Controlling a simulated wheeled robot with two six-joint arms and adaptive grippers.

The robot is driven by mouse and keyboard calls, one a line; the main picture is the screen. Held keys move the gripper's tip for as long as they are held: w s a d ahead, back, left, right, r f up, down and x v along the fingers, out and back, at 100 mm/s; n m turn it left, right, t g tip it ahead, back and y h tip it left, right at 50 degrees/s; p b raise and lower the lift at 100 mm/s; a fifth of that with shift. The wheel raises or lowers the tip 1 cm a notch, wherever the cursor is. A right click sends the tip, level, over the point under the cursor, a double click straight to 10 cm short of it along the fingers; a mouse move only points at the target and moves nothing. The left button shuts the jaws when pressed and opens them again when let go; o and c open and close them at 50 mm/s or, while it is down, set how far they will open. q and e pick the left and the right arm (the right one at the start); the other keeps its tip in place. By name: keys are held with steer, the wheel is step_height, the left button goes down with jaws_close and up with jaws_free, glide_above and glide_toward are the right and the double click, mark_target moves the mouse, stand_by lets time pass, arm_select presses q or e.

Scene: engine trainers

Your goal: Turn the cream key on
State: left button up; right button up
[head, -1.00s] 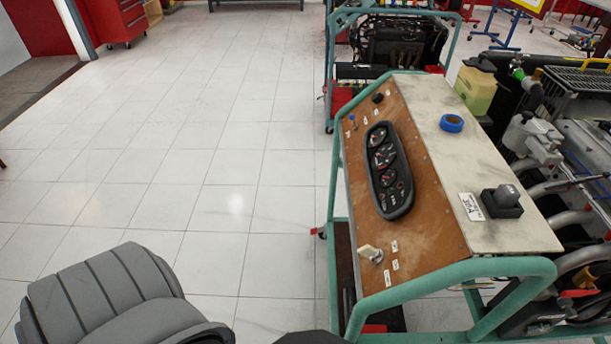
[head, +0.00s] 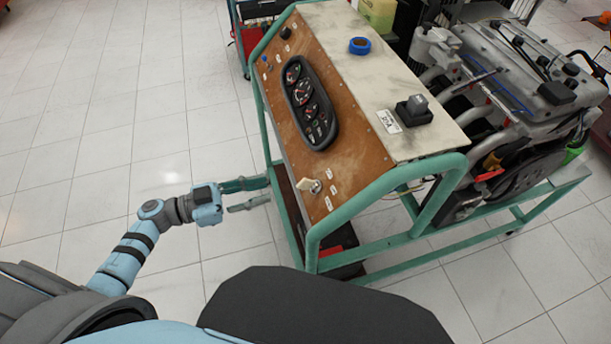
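The cream key (head: 308,185) sits in a round metal switch low on the brown sloped panel (head: 343,178) of the engine trainer. Small white labels stand to its right. My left gripper (head: 252,194) is left of the trainer's green frame, with its fingers pointing right toward the frame. Its two fingers are spread apart with nothing between them. It is apart from the key, to its left. My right gripper is not in the head view.
The panel carries a dark gauge cluster (head: 310,103). A blue tape roll (head: 359,46) and a black switch box (head: 413,110) are on the top board. The green tube frame (head: 385,190) edges the panel. An engine (head: 520,70) stands at right. Floor at left is clear.

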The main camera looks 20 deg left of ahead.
mark_target(303, 179)
arm_select(q)
steer(key=x, duration=1.1)
steer(key=shift+w+d, duration=0.15)
steer(key=shift+w, duration=0.05)
